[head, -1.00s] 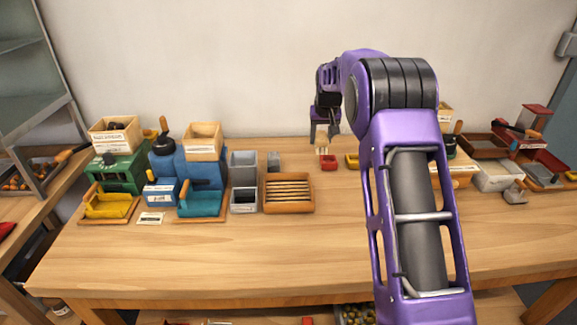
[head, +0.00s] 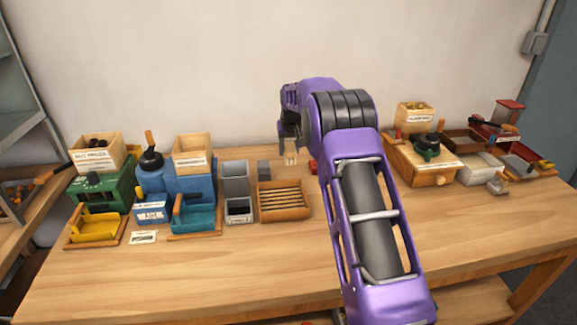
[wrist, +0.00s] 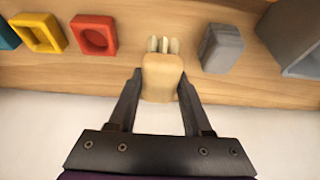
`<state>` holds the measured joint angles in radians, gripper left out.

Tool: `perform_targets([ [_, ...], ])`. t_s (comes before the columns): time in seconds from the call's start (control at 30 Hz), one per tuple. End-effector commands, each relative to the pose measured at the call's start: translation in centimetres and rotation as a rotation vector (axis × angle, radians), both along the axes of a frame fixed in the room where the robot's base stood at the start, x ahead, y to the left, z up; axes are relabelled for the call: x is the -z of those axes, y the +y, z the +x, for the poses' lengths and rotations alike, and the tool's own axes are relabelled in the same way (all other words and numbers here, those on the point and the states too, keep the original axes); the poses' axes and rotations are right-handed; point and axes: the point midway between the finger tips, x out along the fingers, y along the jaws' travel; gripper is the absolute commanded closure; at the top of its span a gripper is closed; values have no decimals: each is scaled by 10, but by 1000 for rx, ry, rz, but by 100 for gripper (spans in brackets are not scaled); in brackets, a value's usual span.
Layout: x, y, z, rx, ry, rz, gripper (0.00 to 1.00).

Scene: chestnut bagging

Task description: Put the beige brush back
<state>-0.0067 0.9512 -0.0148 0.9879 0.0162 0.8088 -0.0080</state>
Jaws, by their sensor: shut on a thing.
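My gripper (head: 290,140) is shut on the beige brush (head: 291,157) near the wall at the back of the table. In the wrist view my gripper (wrist: 160,84) has one finger on each side of the brush's pale block (wrist: 162,76), with light bristles beyond it. The brush is between a grey block (head: 264,170) and a red dish (head: 313,167), apart from both. I cannot tell whether the bristles touch the table. In the wrist view the grey block (wrist: 222,48) is right of the brush and the red dish (wrist: 95,34) is left.
A slatted wooden tray (head: 284,214) and grey bins (head: 236,190) stand front left of my gripper. The wrist view also shows a yellow dish (wrist: 38,33) and a teal one (wrist: 6,36). My arm hides part of the table. The table's front middle is clear.

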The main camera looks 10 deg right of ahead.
Motion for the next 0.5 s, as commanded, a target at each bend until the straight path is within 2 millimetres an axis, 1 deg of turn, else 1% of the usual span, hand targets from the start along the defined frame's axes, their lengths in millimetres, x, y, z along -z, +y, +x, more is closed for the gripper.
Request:
perform_targets([
  [0.17,18,0,0,0,0,0,100],
  [0.3,42,0,0,0,2,0,100],
  [0.37,51,0,0,0,1,0,100],
  [0.5,55,0,0,0,-2,0,100],
])
